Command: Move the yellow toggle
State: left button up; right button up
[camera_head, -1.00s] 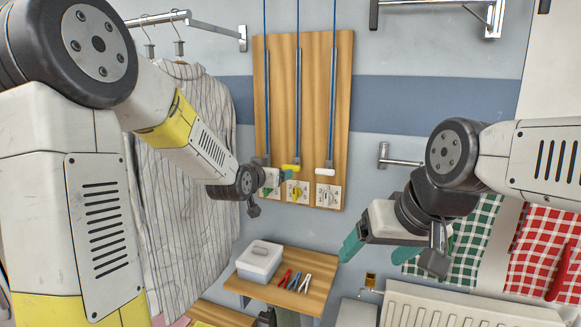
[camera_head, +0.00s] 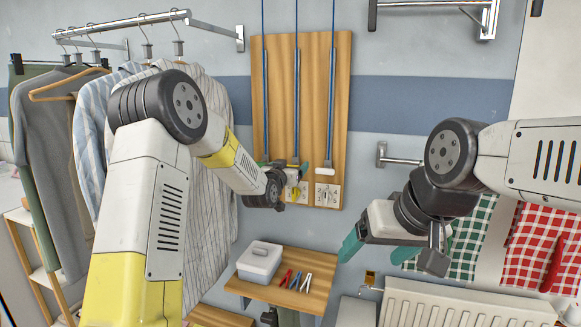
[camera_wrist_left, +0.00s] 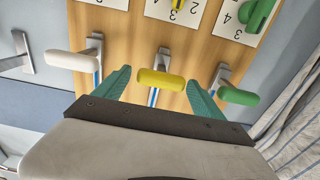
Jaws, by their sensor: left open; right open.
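The yellow toggle (camera_wrist_left: 162,80) is a short rounded bar on a metal stem, in the middle of the wrist view. It sits between a white toggle (camera_wrist_left: 72,60) and a green toggle (camera_wrist_left: 238,96). My left gripper (camera_wrist_left: 158,84) is open, with one teal finger on each side of the yellow toggle; I cannot tell if either touches it. In the head view my left gripper (camera_head: 283,166) is at the wooden board (camera_head: 315,80) and mostly hides the yellow and green toggles. The white toggle (camera_head: 325,171) is clear. My right gripper (camera_head: 377,248) is open and empty, right of the board.
Numbered cards with dials, including a yellow dial (camera_head: 296,193), are below the toggles. A small shelf (camera_head: 262,291) holds a white box (camera_head: 260,262) and pliers (camera_head: 294,280). Shirts (camera_head: 215,130) hang left. A radiator (camera_head: 460,306) and checked cloths (camera_head: 545,250) are right.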

pick_arm(q)
jog(key=shift+w, duration=0.1)
grip_shut()
notch_tip(320, 180, up, 34)
jog(key=shift+r, duration=0.25)
dwell(0.3)
jog(key=shift+r, duration=0.15)
jog(key=shift+c, duration=0.7)
grip_release()
jog(key=shift+o, duration=0.7)
jog(key=shift+f, duration=0.2)
